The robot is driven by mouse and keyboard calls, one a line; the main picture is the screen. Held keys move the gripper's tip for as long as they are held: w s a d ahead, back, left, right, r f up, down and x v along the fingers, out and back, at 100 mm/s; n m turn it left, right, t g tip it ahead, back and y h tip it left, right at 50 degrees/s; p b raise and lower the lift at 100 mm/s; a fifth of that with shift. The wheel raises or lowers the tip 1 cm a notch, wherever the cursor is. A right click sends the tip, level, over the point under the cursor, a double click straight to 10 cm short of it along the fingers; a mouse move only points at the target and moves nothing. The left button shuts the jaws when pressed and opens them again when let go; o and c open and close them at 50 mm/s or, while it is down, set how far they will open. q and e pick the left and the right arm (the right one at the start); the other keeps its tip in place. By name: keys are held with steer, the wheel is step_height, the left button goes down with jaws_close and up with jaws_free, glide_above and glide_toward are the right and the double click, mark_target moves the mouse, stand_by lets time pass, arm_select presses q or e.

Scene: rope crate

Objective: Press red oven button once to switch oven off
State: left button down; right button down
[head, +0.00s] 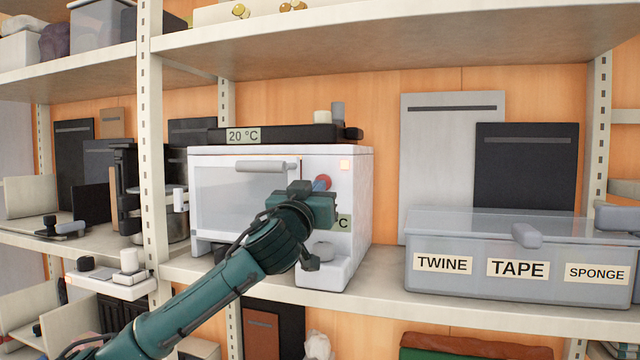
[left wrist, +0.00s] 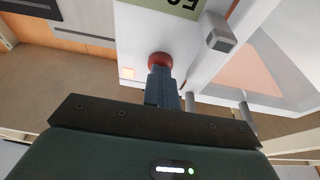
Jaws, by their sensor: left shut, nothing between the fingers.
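The white oven (head: 360,200) stands on the middle shelf with its glass door closed. Its red button (head: 322,182) is on the right front panel, partly hidden by my left gripper. A small pale orange square (head: 345,165) shows up and right of the button. My left gripper (head: 316,189) is shut and empty, its tips at the button. In the left wrist view the shut fingers (left wrist: 161,74) overlap the lower edge of the red button (left wrist: 159,59); I cannot tell whether they press it. A °C label (head: 344,222) is partly hidden behind the gripper. My right gripper is not in view.
A black device with a 20 °C label (head: 243,136) lies on top of the oven. A clear lidded box (head: 470,288) labelled TWINE, TAPE and SPONGE stands to the right. A shelf post (head: 151,130) is left of the oven. A grey knob (head: 320,250) is below the button.

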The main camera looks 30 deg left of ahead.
arm_select(q)
steer(key=shift+w, duration=0.2)
steer(key=shift+s, duration=0.1)
steer(key=shift+s+d+b, duration=0.2)
steer(key=shift+s+b, duration=0.15)
steer(key=shift+s, duration=0.6)
steer(key=shift+s+d+b, duration=0.25)
steer(key=shift+s+b, duration=0.05)
steer(key=shift+s, duration=0.65)
steer(key=shift+s+d+b, duration=0.2)
steer(key=shift+s+b, duration=0.15)
steer(key=shift+s, duration=0.6)
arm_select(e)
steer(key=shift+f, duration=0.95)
arm_select(q)
steer(key=b+v, duration=0.3)
steer(key=v, duration=1)
steer(key=shift+b, duration=0.35)
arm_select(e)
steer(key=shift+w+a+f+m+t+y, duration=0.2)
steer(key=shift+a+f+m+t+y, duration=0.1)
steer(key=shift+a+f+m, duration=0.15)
